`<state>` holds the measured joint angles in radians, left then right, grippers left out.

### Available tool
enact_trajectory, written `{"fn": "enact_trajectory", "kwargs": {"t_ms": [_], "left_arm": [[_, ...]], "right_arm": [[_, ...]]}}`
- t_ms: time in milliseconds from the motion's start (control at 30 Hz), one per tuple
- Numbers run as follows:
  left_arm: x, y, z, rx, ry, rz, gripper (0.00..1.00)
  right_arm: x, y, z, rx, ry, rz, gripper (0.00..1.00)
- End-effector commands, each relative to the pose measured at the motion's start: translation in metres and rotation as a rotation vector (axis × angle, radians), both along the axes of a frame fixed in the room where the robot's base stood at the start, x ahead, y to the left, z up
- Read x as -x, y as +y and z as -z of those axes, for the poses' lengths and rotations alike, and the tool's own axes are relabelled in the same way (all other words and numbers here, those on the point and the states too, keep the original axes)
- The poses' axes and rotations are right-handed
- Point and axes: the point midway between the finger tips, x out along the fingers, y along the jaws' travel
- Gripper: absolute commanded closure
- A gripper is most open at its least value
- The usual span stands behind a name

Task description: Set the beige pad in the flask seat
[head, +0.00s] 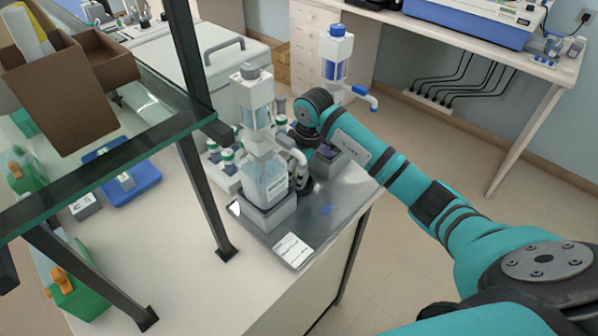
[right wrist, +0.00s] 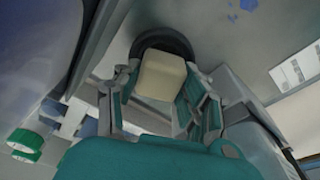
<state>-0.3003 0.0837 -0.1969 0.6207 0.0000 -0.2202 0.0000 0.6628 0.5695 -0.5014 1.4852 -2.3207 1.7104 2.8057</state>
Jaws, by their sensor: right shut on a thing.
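In the right wrist view, the beige pad (right wrist: 162,74) is a small block with rounded edges, held between the fingers of my right gripper (right wrist: 160,88). A dark rounded rim (right wrist: 165,38) shows just beyond the pad; I cannot tell whether it is the flask seat or whether the pad touches it. In the head view, my right gripper (head: 303,172) is low behind the clear dispenser bottle (head: 264,178), over the metal tray. The pad is hidden there. My left gripper is not in view.
The clear bottle stands on a grey block (head: 270,218) on the metal tray (head: 325,215). A blue-capped dispenser (head: 336,52) rises behind my right arm. Green-capped bottles (head: 228,160) crowd the left. A glass shelf (head: 110,150) with black posts overhangs the bench. The tray's front right is fairly clear.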

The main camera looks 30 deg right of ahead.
Motion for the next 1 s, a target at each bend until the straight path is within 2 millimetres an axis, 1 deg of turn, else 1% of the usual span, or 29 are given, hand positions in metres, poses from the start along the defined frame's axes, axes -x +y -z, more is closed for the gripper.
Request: {"fn": "enact_trajectory", "kwargs": {"t_ms": [400, 800, 833, 1000], "left_arm": [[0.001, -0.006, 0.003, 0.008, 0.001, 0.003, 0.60], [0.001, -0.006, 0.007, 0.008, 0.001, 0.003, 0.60], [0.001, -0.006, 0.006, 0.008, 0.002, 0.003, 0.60], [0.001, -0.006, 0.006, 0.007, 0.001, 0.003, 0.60]], "right_arm": [[0.000, 0.000, 0.006, -0.001, 0.001, 0.000, 0.77], [0.001, 0.000, 0.015, 0.000, 0.003, -0.001, 0.77], [0.001, 0.000, 0.014, 0.000, 0.003, -0.001, 0.55], [0.002, 0.000, 0.015, 0.001, 0.006, -0.001, 0.33]]}}
